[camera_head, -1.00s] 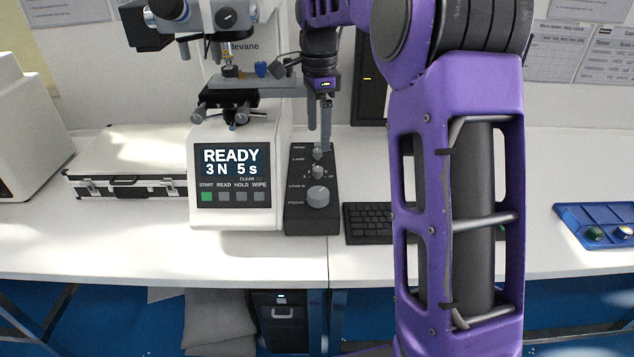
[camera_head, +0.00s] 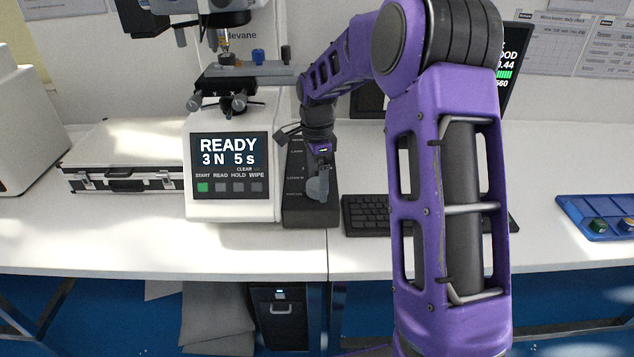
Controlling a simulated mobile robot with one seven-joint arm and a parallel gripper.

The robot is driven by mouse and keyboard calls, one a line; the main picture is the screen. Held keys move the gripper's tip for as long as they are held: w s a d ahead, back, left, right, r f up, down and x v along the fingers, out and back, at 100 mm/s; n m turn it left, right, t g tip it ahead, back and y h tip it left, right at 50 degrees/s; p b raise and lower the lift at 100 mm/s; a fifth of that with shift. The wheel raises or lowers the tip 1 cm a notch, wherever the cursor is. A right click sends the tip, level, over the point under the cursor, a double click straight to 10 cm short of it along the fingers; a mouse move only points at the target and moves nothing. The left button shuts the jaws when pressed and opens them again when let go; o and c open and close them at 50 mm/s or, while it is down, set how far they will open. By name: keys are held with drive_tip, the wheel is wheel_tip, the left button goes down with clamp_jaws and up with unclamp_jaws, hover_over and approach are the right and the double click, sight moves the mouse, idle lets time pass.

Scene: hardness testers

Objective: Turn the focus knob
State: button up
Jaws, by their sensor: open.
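The focus knob (camera_head: 312,190) is a grey round knob near the front of the black control box (camera_head: 295,216), beside the tester. My gripper (camera_head: 320,188) points down at the knob, with its fingers overlapping it in the picture. The gripper is open. The fingers hide part of the knob, and I cannot tell whether they touch it. My gripper and wrist also hide the smaller knobs behind it.
The white tester (camera_head: 232,208) stands left of the box; its screen reads READY, 3 N 5 s. A keyboard (camera_head: 367,215) lies to the right, a blue tray (camera_head: 580,208) farther right. A case (camera_head: 115,150) is at left.

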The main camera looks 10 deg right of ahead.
drive_tip(key=shift+f, duration=0.1)
drive_tip(key=c, duration=1.4)
drive_tip(key=shift+o, duration=0.2)
